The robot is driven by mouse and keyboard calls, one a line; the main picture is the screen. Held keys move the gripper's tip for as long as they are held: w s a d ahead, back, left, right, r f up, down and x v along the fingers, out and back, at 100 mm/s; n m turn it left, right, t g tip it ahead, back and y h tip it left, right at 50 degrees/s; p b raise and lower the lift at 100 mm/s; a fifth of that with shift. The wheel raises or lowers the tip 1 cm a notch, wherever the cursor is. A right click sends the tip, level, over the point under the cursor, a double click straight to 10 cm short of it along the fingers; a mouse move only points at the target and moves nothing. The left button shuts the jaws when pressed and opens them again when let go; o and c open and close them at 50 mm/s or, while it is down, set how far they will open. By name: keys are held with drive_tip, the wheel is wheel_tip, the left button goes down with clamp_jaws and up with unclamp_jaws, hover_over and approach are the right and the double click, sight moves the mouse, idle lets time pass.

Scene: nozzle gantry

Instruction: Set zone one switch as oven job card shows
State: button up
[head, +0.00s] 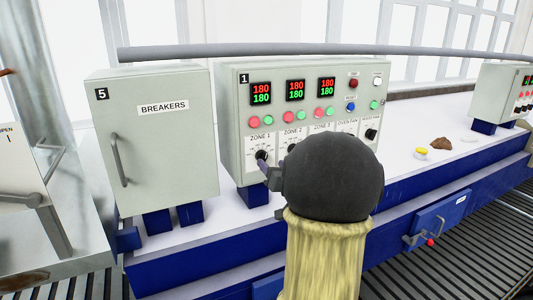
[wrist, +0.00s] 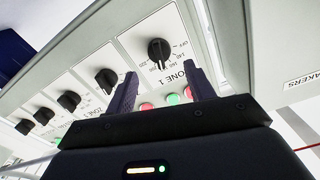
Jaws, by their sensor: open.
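The zone 1 switch (head: 261,155) is a black rotary knob on the white ZONE 1 plate of the grey control box marked 1 (head: 235,120). In the wrist view the zone 1 knob (wrist: 158,52) is seen close up, with OFF and small numbers around it. I cannot read its setting for certain. My gripper (wrist: 160,68) is open, its two dark fingers pointing at this knob, with the knob just past and between the tips. Contact cannot be told. In the head view my gripper (head: 265,168) is at the zone 1 knob, partly hidden by my wrist. No oven job card can be made out.
More black knobs (wrist: 106,80) sit in a row beside zone 1. Red and green buttons and displays reading 180 are above. The BREAKERS cabinet (head: 165,150) stands at left. A grey rail (head: 300,53) runs above the box. Small items (head: 440,143) lie on the white surface at right.

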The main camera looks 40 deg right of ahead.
sight(266, 158)
drive_tip(key=p+x, duration=0.2)
drive_tip(key=x, duration=0.3)
drive_tip(key=shift+w, duration=0.15)
drive_tip(key=c, duration=1)
drive_tip(key=shift+o, duration=0.2)
